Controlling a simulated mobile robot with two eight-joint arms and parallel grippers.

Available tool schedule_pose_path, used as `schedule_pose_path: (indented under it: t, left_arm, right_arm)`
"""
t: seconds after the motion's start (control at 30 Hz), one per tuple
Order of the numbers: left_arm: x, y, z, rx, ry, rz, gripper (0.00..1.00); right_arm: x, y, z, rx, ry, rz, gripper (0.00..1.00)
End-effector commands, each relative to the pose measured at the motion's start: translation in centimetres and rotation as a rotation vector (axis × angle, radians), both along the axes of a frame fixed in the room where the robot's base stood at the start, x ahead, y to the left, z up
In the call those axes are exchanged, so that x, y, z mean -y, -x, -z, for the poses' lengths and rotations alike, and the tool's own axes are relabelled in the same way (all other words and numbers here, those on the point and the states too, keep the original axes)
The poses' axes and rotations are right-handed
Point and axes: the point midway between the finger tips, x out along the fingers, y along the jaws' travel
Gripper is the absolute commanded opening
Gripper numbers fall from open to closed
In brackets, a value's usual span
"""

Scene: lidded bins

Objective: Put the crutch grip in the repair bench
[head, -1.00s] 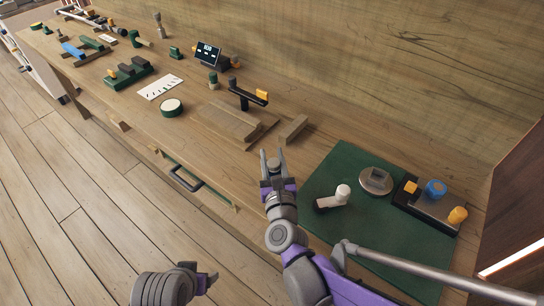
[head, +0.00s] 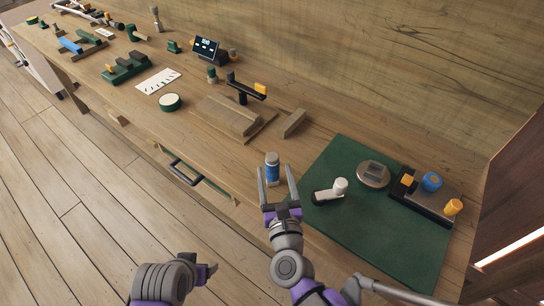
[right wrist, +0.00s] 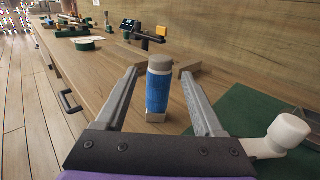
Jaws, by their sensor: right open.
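A ribbed blue cylinder with grey ends (head: 272,170) stands upright on the wooden bench (head: 225,165), near its front edge; it looks like the crutch grip, though I cannot be sure. My right gripper (head: 276,172) is open, with one finger on either side of the cylinder. In the right wrist view the cylinder (right wrist: 159,88) stands between the fingers, with gaps on both sides. My left gripper (head: 205,272) is low in the head view, away from the bench top; its jaws are not clear.
A green mat (head: 390,245) on the right holds a white-headed part (head: 340,186), a round grey disc (head: 373,174) and a dark tray (head: 425,202) with blue and orange knobs. A wooden fixture with a black clamp (head: 245,92) stands behind. A drawer handle (head: 184,174) juts out in front.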

Motion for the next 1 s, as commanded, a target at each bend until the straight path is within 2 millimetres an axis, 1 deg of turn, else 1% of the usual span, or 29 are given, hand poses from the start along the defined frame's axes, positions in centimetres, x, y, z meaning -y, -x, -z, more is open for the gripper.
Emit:
schedule_pose_path:
  t: [0.03,0.1,0.2,0.3,1.0]
  left_arm:
    - [0.0,0.0,-0.2,0.001,0.000,0.000,0.71]
    - [0.0,0.0,-0.3,0.001,0.000,0.000,0.71]
    - [0.0,0.0,-0.4,0.002,0.000,0.000,0.71]
    - [0.0,0.0,-0.5,0.002,0.000,0.000,0.71]
    - [0.0,0.0,-0.5,0.002,0.000,0.000,0.71]
  right_arm:
    - [0.1,1.0,-0.1,0.000,0.000,-0.002,0.70]
    - [0.3,2.1,-0.1,0.000,-0.001,-0.003,0.70]
    - [0.5,3.2,0.0,0.000,-0.001,-0.001,0.70]
    - [0.6,3.8,0.0,0.000,0.000,-0.001,0.70]
    - [0.6,3.9,0.0,0.000,0.001,0.000,0.70]
